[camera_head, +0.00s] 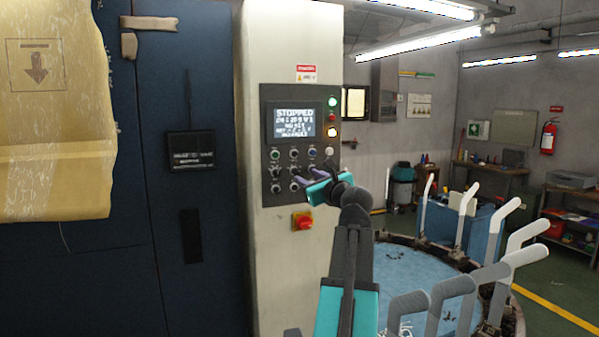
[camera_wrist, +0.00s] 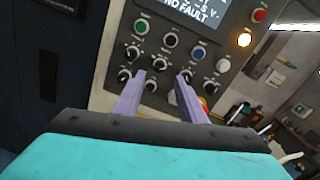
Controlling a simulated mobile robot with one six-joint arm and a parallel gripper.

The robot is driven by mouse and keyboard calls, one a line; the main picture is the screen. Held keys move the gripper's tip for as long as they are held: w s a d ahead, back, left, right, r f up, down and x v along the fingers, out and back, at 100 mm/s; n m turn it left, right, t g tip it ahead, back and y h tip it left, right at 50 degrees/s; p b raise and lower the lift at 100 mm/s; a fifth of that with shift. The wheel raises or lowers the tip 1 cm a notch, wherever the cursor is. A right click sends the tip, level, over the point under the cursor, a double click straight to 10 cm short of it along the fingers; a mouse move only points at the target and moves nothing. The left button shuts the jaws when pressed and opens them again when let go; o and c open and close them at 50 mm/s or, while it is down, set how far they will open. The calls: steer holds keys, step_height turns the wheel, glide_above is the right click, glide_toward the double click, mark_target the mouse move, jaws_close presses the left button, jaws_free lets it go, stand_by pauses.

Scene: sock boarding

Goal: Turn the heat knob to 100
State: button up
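The control panel (camera_head: 291,137) on the pale cabinet carries several black knobs below its screen. Their labels are too small to read, so I cannot tell which is the heat knob or its setting. In the wrist view, an upper-middle knob (camera_wrist: 160,63) and a lower-middle knob (camera_wrist: 150,85) show between the purple fingers. My gripper (camera_wrist: 161,80) is open and empty, its tips in front of the lower knobs; contact cannot be told. In the head view my gripper (camera_head: 312,177) hides part of the lower right of the panel.
The screen (camera_head: 292,118) reads "STOPPED". A red-and-yellow switch (camera_head: 302,221) sits below the panel. An amber lamp (camera_head: 332,132) is lit. A round blue table with upright boards (camera_head: 459,289) stands to the right. Dark cabinet doors (camera_head: 195,270) are on the left.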

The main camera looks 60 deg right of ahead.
mark_target(298, 172)
steer(key=shift+p+x, duration=0.8)
steer(key=shift+x, duration=2.65)
steer(key=c, duration=0.9)
steer(key=shift+d, duration=0.25)
jaws_close()
steer(key=shift+a, duration=0.2)
